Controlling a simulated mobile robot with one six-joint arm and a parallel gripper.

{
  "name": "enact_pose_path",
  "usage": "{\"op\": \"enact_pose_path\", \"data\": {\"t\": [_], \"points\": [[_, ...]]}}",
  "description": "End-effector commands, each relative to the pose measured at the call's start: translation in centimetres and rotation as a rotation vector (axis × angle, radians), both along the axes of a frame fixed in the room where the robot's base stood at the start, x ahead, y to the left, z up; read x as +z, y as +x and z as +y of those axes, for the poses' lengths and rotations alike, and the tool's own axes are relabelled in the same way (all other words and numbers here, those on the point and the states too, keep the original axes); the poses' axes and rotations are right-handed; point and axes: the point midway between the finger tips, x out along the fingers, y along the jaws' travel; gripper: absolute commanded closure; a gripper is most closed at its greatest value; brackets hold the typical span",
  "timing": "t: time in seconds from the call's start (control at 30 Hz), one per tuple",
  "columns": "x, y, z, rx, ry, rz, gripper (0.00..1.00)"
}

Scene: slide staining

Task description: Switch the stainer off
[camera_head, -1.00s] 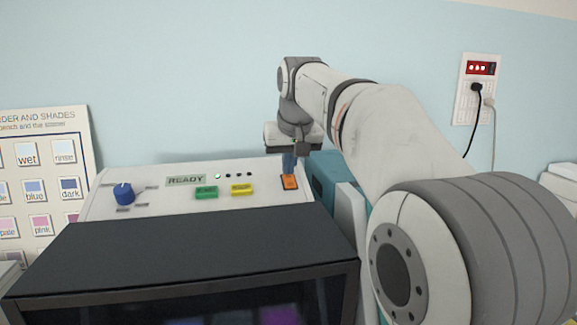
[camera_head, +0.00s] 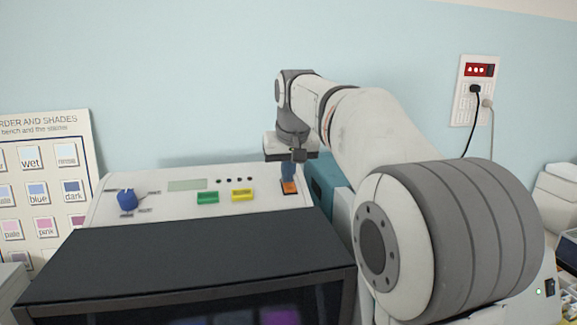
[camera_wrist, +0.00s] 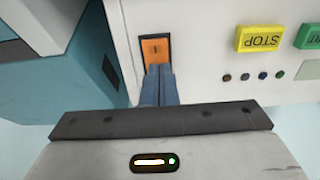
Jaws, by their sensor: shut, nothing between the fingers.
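The stainer (camera_head: 110,212) is a white machine with a sloped control panel and a dark front cover. Its orange rocker switch (camera_head: 290,187) sits at the panel's right end. The switch also shows in the wrist view (camera_wrist: 156,50), in a dark frame. The small display (camera_head: 187,185) is blank, and the indicator lamps (camera_head: 234,180) beside it are dark. My gripper (camera_head: 288,175) is shut and empty, with its blue fingertips at the switch. In the wrist view the fingertips (camera_wrist: 159,72) overlap the switch's near edge; I cannot tell whether they touch it.
A green button (camera_head: 207,197), a yellow STOP button (camera_wrist: 262,39) and a blue knob (camera_head: 127,198) are on the panel. A teal box (camera_head: 324,183) stands right of the stainer. A wall socket (camera_head: 473,90) with plugs is at the right. A shade chart (camera_head: 45,185) stands left.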

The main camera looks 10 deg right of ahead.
Motion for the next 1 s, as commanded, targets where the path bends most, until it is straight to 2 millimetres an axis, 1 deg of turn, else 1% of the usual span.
{"op": "enact_pose_path", "data": {"t": [0.03, 0.23, 0.5, 0.87, 0.97, 1.0], "points": [[-0.6, 0.0, 0.0, 0.0, -0.001, 0.009, 1.0], [-0.9, -0.2, 0.0, 0.0, -0.001, 0.013, 1.0], [-1.3, -1.4, 0.0, 0.0, -0.001, 0.017, 1.0], [-1.2, -1.6, 0.0, 0.0, -0.001, 0.019, 1.0], [-0.6, -1.8, 0.0, 0.0, -0.001, 0.017, 1.0], [-0.1, -1.9, 0.0, 0.0, -0.001, 0.016, 1.0]]}}
